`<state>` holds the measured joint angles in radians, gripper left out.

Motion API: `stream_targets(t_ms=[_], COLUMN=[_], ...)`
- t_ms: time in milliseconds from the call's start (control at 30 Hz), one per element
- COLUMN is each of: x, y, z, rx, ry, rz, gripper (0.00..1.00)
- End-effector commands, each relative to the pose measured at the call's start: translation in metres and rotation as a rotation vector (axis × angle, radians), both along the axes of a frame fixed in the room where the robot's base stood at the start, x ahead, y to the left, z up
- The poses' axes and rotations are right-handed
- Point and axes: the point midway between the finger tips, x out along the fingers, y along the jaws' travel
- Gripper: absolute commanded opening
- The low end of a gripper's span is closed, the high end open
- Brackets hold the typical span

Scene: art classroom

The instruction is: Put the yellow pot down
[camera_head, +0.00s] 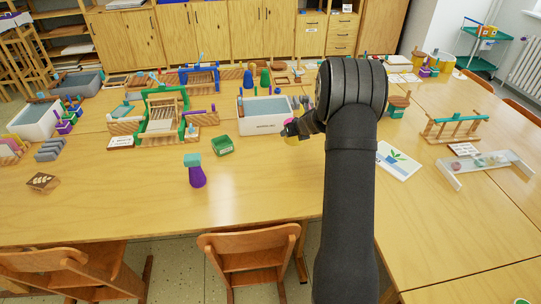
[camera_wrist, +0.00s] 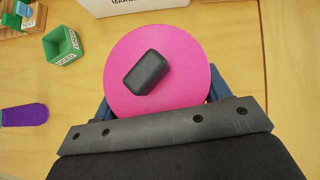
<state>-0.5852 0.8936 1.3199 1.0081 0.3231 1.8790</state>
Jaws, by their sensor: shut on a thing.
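The yellow pot (camera_head: 291,141) is small and partly hidden by my gripper (camera_head: 296,128) in the head view, with a bit of pink at its top. In the wrist view a round pink lid (camera_wrist: 185,50) with a dark grey knob fills the middle and hides the pot's body. My gripper (camera_wrist: 162,98) is shut on the pot, with a blue finger showing at each side of the lid. The pot is just right of the white tub's front corner. I cannot tell whether its base touches the table.
The white tub of water (camera_head: 262,129) stands behind left. A plant picture (camera_head: 398,160) lies right, beyond my arm. The wooden table (camera_head: 262,190) is bare in front.

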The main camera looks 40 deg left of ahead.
Motion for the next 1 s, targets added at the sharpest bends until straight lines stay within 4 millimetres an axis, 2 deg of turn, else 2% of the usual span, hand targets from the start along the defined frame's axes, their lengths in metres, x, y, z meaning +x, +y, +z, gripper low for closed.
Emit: stream_targets(t_ms=[67, 167, 267, 500, 700, 833, 1000], x=[0.004, 0.004, 0.001, -0.01, -0.016, -0.019, -0.019], y=[-0.009, -0.009, 0.004, 0.053, 0.086, 0.097, 0.099], z=[0.002, -0.002, -0.012, -0.041, -0.061, -0.067, -0.074], rx=[0.0, 0.0, -0.002, -0.002, -0.001, 0.0, 0.0], ry=[-0.003, -0.002, 0.0, -0.002, -0.003, -0.002, -0.002], rz=[-0.018, -0.026, -0.027, -0.024, -0.026, -0.028, -0.028], gripper=[0.18, 0.18, 0.18, 0.18, 0.18, 0.18, 0.18])
